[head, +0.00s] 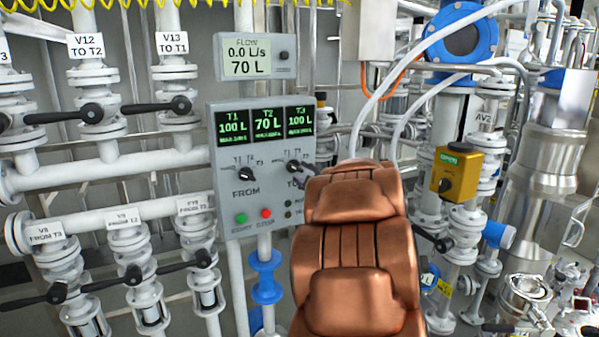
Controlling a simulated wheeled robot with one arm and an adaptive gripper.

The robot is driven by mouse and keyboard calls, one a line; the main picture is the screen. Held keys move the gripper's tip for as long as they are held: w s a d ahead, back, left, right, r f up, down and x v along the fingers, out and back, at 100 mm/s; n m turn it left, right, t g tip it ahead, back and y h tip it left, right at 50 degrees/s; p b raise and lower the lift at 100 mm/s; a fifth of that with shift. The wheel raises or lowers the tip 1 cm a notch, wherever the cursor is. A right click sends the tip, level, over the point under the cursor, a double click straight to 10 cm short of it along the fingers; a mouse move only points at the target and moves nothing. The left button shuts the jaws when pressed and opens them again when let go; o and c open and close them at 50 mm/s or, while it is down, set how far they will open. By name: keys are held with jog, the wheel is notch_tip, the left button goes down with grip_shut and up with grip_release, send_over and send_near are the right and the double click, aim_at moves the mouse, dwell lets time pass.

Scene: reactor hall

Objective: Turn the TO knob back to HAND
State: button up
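The TO knob (293,167) is a small dark knob on the right side of the grey control panel (223,190), just above its partly covered TO label. Its pointer is too small to read. The copper-coloured links of my arm stand in front of the panel's right edge and hide what lies behind them. A dark piece beside the TO knob, at the arm's edge, may be part of my gripper (308,169). Its fingers cannot be made out, nor whether they touch the knob.
The FROM knob (246,174) sits left of the TO knob, above a green button (241,218) and a red button (266,213). A flow display (247,57) hangs above. Valves and pipes crowd the left; a yellow actuator (455,172) stands right.

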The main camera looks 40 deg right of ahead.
jog(key=v, duration=0.7)
jog(key=shift+s+a, duration=0.15)
jog(key=shift+s, duration=0.25)
jog(key=s+a+f+m+g+y+p, duration=0.1)
jog(key=s+a+f+m+g+p, duration=0.2)
jog(key=a, duration=0.5)
jog(key=s+a+f+m+g+p, duration=0.1)
jog(key=s+a+f+m+g, duration=0.3)
jog(key=a, duration=0.3)
jog(key=s+a+f+m+g+y+p, duration=0.1)
jog(key=s+a+f+m+g+p, duration=0.15)
jog(key=a+g, duration=0.45)
jog(key=s+a+f+n+g+y+p, duration=0.1)
jog(key=s+a+g+y+p, duration=0.1)
jog(key=s+a, duration=1.5)
jog(key=g+y, duration=0.1)
jog(key=g, duration=0.1)
jog(key=shift+s+a+f+g+y, duration=0.2)
jog(key=shift+s+a+g+y, duration=0.05)
jog(key=shift+a+g+y, duration=0.15)
